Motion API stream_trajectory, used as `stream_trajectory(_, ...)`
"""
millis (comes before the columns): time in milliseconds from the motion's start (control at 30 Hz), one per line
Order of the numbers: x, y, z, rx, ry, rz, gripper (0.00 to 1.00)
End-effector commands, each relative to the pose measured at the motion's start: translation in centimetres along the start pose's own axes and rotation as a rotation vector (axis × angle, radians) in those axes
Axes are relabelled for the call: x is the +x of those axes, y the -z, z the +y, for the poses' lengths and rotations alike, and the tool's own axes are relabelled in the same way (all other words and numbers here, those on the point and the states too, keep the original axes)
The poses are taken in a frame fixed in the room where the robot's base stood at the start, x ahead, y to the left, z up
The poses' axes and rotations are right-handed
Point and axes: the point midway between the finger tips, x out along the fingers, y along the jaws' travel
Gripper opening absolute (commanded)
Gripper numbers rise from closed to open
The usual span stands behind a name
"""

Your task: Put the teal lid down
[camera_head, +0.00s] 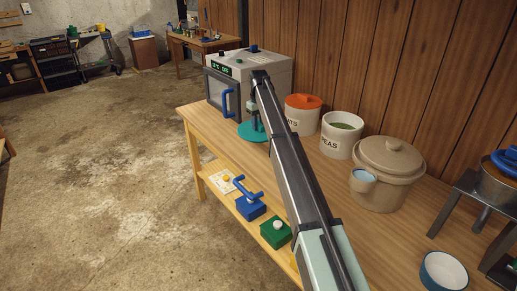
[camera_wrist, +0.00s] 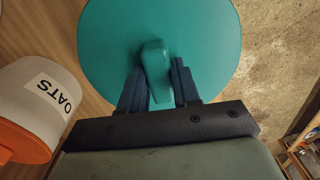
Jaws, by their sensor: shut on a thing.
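The teal lid (camera_head: 250,132) is a round disc at the far end of the bench, in front of the oven-like appliance. In the wrist view the teal lid (camera_wrist: 205,45) fills the top middle, with an upright teal handle on it. My gripper (camera_wrist: 158,80) is shut on that handle, one dark finger on each side. In the head view my gripper (camera_head: 252,108) is partly hidden by my arm. I cannot tell whether the lid touches the bench or hangs just above it.
The grey appliance (camera_head: 272,68) with a blue door handle stands behind the lid. A canister with an orange lid (camera_head: 303,102), marked OATS in the wrist view (camera_wrist: 35,95), stands to the right. An open PEAS canister (camera_head: 338,145) and a beige crock (camera_head: 385,185) follow along the wall.

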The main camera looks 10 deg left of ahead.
Motion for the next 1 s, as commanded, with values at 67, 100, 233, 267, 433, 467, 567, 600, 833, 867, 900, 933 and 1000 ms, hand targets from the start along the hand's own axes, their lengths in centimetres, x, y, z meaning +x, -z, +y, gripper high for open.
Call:
stream_trajectory(67, -0.1, 2.0, 1.3, -0.033, 0.0, 0.0, 0.0)
stream_trajectory(100, -0.1, 2.5, 1.6, -0.049, 0.0, 0.0, 0.0)
stream_trajectory(233, 0.0, 3.5, 2.2, -0.085, 0.001, -0.001, 0.0)
stream_trajectory(267, 0.1, 3.6, 2.3, -0.09, 0.001, -0.001, 0.0)
stream_trajectory(433, 1.5, 3.8, 2.4, -0.1, 0.001, -0.002, 0.0)
stream_trajectory(467, 1.9, 3.7, 2.4, -0.1, 0.001, -0.002, 0.0)
stream_trajectory(567, 3.5, 3.7, 2.4, -0.1, 0.001, -0.002, 0.0)
stream_trajectory(600, 4.2, 3.7, 2.4, -0.099, 0.001, -0.002, 0.0)
stream_trajectory(833, 6.5, 3.7, 2.4, -0.099, 0.001, -0.001, 0.0)
stream_trajectory(867, 6.7, 3.7, 2.4, -0.099, 0.001, -0.001, 0.0)
stream_trajectory(900, 7.0, 3.7, 2.4, -0.099, 0.001, -0.001, 0.0)
stream_trajectory(933, 7.3, 3.7, 2.4, -0.099, 0.001, -0.001, 0.0)
stream_trajectory(1000, 8.2, 3.7, 2.4, -0.099, 0.001, -0.002, 0.0)
